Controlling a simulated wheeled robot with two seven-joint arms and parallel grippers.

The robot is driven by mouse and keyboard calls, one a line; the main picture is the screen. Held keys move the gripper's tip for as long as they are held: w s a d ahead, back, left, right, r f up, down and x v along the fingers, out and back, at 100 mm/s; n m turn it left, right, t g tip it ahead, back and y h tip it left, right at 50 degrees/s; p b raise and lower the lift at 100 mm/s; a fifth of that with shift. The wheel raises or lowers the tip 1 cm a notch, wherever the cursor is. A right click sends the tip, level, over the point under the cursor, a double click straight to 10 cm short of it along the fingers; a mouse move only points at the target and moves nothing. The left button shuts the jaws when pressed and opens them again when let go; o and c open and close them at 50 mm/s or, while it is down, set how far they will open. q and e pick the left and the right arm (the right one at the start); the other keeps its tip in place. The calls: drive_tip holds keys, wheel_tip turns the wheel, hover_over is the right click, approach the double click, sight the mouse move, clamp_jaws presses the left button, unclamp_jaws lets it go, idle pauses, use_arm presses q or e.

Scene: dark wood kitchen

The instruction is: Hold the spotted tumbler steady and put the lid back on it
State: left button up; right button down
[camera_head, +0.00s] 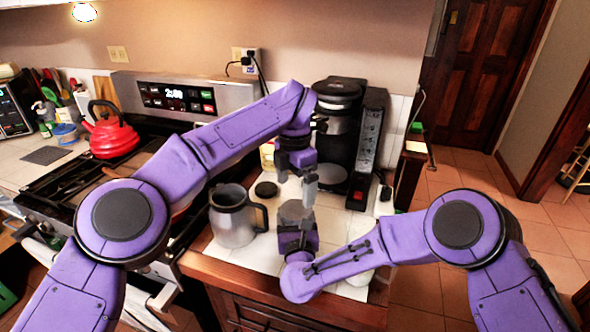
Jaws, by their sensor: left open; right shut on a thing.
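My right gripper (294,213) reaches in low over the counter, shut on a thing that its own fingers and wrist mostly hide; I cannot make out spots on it. My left gripper (309,190) points down just above and beside it, open, with no object visible between its fingers.
A steel jug (232,217) with a black handle stands close left of my grippers. A black coffee maker (341,140) stands behind them. A stove with a red kettle (108,132) is at the left. The counter's wooden front edge (270,292) is near.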

use_arm(q)
wheel_tip(320, 180, up, 6)
drive_tip(key=shift+f, duration=0.1)
use_arm(e)
unclamp_jaws()
use_arm(q)
wheel_tip(320, 180, down, 4)
drive_tip(key=b, duration=0.3)
drive_tip(key=shift+r, duration=0.2)
drive_tip(key=shift+b, duration=0.35)
use_arm(e)
drive_tip(key=s, duration=1)
drive_tip(key=shift+s+d, duration=0.25)
drive_tip(key=shift+d, duration=0.2)
